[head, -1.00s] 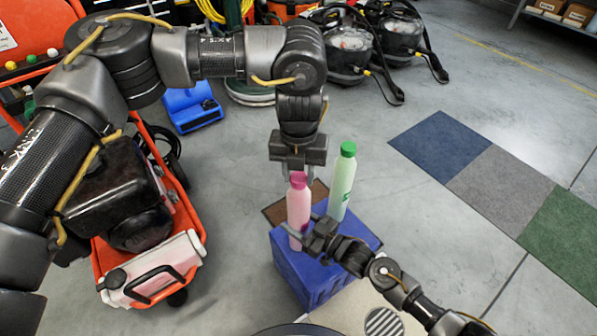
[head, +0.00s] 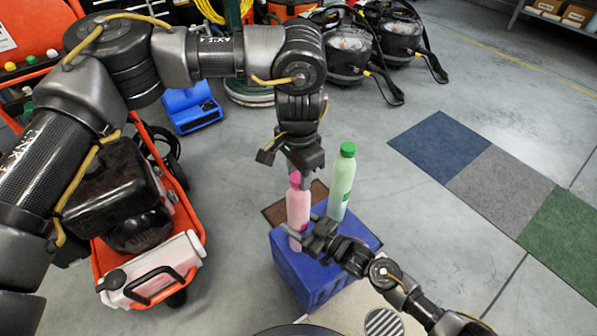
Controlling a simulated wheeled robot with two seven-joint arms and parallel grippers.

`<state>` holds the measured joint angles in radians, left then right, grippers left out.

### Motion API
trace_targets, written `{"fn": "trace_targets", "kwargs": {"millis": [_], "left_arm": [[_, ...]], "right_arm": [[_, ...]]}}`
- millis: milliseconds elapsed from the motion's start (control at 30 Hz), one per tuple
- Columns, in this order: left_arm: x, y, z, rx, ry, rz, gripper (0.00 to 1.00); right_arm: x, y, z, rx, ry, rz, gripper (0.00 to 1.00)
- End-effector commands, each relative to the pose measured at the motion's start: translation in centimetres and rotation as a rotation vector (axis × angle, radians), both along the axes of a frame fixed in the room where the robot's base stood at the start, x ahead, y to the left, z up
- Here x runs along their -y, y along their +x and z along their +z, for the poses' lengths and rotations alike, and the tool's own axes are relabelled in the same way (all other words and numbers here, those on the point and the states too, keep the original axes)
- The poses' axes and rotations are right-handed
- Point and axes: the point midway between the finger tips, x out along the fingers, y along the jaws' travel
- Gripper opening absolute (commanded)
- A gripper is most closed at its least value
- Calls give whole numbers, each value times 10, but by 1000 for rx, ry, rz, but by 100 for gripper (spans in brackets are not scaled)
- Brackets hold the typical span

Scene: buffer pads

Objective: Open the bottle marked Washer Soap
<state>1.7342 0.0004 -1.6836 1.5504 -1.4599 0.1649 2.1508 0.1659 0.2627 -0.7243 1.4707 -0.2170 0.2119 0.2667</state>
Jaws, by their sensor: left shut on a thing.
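A pink bottle (head: 298,207) with a darker pink cap (head: 295,180) stands upright on a blue crate (head: 318,283). A light green bottle (head: 342,183) with a green cap stands just right of it. The labels are too small to read. My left gripper (head: 298,178) points down from above and is shut on the pink cap, partly hiding it. My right gripper (head: 304,226) comes from the lower right, with its fingers either side of the pink bottle's lower body, shut on it.
A red cart (head: 205,230) with a black machine stands at the left. A blue blower (head: 192,108), black vacuums (head: 345,50) and other machines stand at the back. Blue, grey and green floor tiles (head: 495,180) lie at the right. The floor between is clear.

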Motion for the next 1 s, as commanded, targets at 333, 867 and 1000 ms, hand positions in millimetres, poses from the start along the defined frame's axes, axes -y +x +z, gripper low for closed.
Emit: {"fn": "trace_targets", "kwargs": {"millis": [333,867,1000], "left_arm": [[-1,0,0,0,3,31,9],[-1,1,5,1,2,29,9],[-1,1,9,2,3,28,9]], "right_arm": [[1,0,-1,-2,-1,0,0],[0,0,-1,-2,-1,0,0],[0,0,-1,-2,-1,-1,0]]}}
